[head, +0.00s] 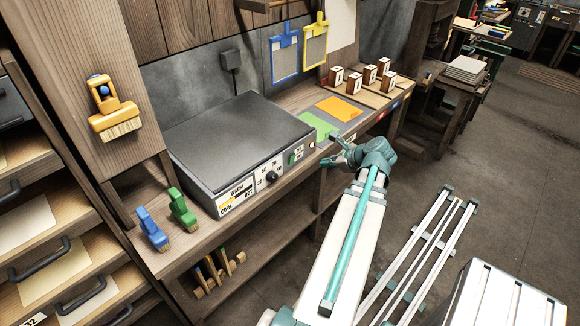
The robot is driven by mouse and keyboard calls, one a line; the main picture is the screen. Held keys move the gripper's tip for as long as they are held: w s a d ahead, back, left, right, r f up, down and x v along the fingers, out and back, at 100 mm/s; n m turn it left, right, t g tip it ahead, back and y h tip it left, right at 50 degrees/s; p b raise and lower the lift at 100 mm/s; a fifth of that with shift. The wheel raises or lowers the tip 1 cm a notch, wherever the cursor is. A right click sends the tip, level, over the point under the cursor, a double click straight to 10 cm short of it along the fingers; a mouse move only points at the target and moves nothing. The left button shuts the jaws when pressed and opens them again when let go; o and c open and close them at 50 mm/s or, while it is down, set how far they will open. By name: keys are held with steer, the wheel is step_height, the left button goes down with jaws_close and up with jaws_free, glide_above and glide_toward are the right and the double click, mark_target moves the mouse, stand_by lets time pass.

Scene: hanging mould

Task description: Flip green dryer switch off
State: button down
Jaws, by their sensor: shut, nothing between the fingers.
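The dryer (235,130) is a wide box with a dark flat top and a pale front panel, on the wooden bench. A green switch (292,158) sits towards the right end of its front panel. Whether it is flipped on or off is too small to tell. My gripper (329,150) is shut and empty. In the picture it is just right of the dryer's right front corner and the green switch, over the bench's front edge. I see no clear contact with the switch. Its exact distance from the panel cannot be told.
The panel also carries a black knob (271,177) and a WARM/COOL label (236,197). Green (318,126) and orange (339,108) sheets and several wooden blocks (353,83) lie to the right.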

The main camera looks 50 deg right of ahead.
steer(key=shift+w+a+r+m, duration=0.1)
steer(key=shift+w+m, duration=0.05)
steer(key=shift+m, duration=0.7)
steer(key=shift+w+a+r+m, duration=0.1)
steer(key=shift+m, duration=0.75)
steer(key=p, duration=0.3)
glide_toward(293, 159)
step_height(293, 159, down, 4)
steer(key=w, duration=0.3)
steer(key=shift+w+d, duration=0.25)
steer(key=shift+w, duration=0.55)
steer(key=shift+p, duration=0.35)
